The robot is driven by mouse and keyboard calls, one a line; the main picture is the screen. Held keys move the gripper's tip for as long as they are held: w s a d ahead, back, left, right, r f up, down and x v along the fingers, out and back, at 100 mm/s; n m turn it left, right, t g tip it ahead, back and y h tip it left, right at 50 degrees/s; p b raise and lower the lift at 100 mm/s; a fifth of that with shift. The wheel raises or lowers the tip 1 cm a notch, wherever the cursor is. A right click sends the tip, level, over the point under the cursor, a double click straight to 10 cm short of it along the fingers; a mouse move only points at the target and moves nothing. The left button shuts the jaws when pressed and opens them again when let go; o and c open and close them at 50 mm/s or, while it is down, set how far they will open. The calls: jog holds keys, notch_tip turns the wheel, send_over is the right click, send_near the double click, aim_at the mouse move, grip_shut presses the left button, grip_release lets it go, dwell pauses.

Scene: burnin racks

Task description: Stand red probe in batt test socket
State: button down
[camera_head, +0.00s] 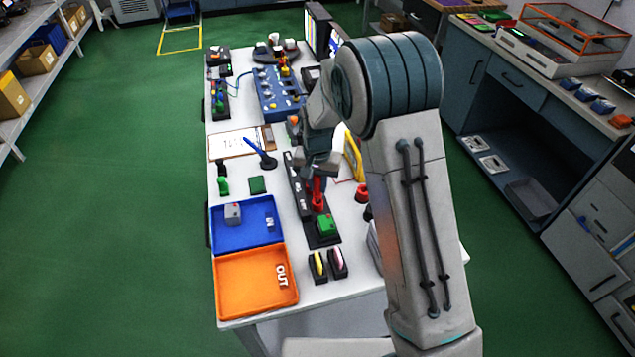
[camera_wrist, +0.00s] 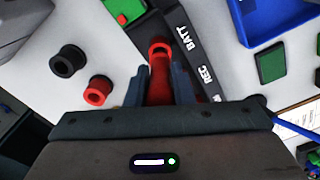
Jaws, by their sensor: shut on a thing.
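My gripper (camera_head: 320,172) is shut on the red probe (camera_head: 318,194), which hangs between its fingers above the white bench. In the wrist view the red probe (camera_wrist: 160,75) stands between the two fingers (camera_wrist: 158,92), its ringed end toward the black label strip (camera_wrist: 203,52). The strip reads BATT and REC and also shows in the head view (camera_head: 298,188). A red hollow round holder (camera_wrist: 97,91) and a black one (camera_wrist: 67,61) stand to the left of the probe. I cannot tell whether the probe's lower end touches anything.
A green block (camera_head: 327,224) sits on a black base (camera_head: 324,241) in front of the probe. A blue tray (camera_head: 233,244) and an orange OUT tray (camera_head: 240,313) lie to the left. A blue panel (camera_head: 277,98) and a monitor (camera_head: 318,29) stand farther back.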

jog(key=shift+f+b, duration=0.9)
jog(key=shift+f, duration=0.3)
jog(key=c, duration=1.2)
grip_release()
notch_tip(320, 180, up, 14)
jog(key=shift+f+b, duration=0.1)
jog(key=shift+b, duration=0.75)
